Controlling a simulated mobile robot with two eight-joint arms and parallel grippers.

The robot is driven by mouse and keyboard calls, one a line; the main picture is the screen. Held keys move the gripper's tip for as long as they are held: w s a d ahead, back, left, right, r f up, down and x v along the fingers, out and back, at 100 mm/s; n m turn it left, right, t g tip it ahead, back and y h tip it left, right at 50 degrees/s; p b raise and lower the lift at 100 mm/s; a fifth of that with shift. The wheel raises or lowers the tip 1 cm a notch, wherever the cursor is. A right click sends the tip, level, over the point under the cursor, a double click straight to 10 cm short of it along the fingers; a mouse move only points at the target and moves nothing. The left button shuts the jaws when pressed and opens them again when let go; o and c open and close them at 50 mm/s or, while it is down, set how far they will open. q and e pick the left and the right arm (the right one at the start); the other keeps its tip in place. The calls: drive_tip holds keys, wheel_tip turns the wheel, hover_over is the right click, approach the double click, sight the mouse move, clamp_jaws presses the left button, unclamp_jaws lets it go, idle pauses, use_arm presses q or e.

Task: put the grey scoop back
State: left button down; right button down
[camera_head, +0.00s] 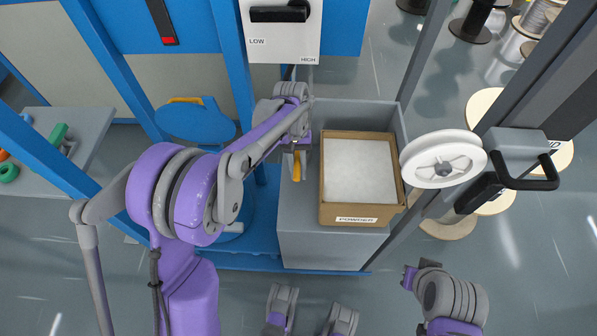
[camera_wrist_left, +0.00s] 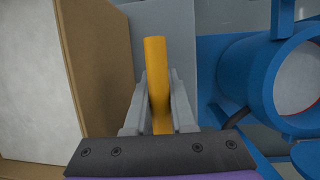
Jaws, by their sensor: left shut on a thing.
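My left gripper (camera_head: 297,150) is shut on an orange-yellow handle (camera_wrist_left: 155,75). In the left wrist view the handle lies between the two grey fingers (camera_wrist_left: 159,105). In the head view the handle (camera_head: 299,167) is over the left part of the grey stand, just left of the powder box (camera_head: 356,222). The box is open brown cardboard with a flat white fill. I cannot make out the scoop's grey bowl in either view. The box wall (camera_wrist_left: 98,60) is left of the gripper in the wrist view.
The grey stand (camera_head: 310,250) holds the box. A blue round vessel (camera_wrist_left: 265,85) is right of the gripper in the wrist view. A blue lid (camera_head: 195,120) stands at left. A white reel (camera_head: 443,158) is to the right. Blue frame posts (camera_head: 235,65) are close to my left arm.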

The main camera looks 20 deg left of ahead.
use_arm(q)
drive_tip(key=shift+f, duration=0.65)
drive_tip(key=shift+f, duration=0.15)
drive_tip(key=c, duration=0.8)
unclamp_jaws()
drive_tip(key=shift+o, duration=0.2)
